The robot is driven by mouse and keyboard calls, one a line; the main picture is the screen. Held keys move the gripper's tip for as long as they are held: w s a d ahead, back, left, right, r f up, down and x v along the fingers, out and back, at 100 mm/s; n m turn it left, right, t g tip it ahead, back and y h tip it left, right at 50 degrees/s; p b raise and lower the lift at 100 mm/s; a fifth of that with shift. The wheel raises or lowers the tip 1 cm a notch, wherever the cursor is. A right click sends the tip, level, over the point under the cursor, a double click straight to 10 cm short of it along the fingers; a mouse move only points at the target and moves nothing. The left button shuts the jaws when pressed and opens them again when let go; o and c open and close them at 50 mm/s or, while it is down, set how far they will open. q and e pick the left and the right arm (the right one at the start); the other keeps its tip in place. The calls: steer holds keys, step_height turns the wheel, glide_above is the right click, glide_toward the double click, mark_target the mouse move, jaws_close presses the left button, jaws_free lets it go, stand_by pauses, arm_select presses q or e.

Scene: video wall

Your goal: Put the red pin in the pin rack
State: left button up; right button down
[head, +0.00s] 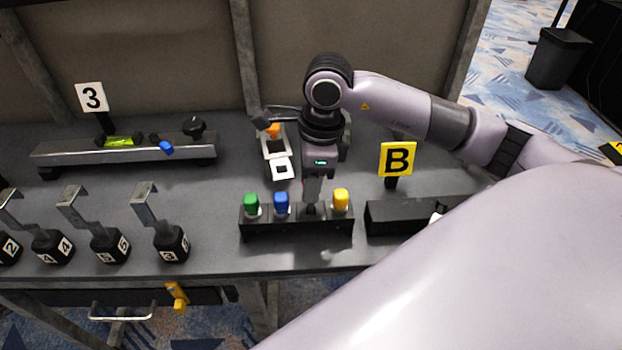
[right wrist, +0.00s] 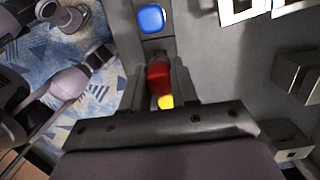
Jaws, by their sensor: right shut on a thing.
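The black pin rack (head: 262,229) stands near the table's front edge. It holds a green pin (head: 251,203), a blue pin (head: 281,203) and a yellow pin (head: 341,201). My right gripper (head: 312,205) points down over the place between the blue and yellow pins. In the right wrist view the red pin (right wrist: 158,76) is between the fingers of my right gripper (right wrist: 160,85), which is shut on it. The blue pin (right wrist: 151,18) and yellow pin (right wrist: 165,101) show on either side of it. The red pin is hidden in the head view, and its lower end is hidden too. My left gripper is not in view.
A black box (head: 390,217) with a yellow B sign (head: 397,159) stands right of the rack. Several numbered black blocks with metal brackets (head: 170,240) stand to the left. White frames (head: 282,167) lie behind the rack. A long fixture (head: 70,152) with sign 3 is at the back left.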

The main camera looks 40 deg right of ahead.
steer(key=shift+f+b, duration=0.9)
steer(key=shift+f, duration=0.1)
steer(key=shift+f, duration=0.15)
steer(key=shift+f+b, duration=0.6)
steer(key=shift+b, duration=0.15)
steer(key=shift+c, duration=1.5)
jaws_free()
steer(key=shift+r+p, duration=2.3)
steer(key=shift+r, duration=1.2)
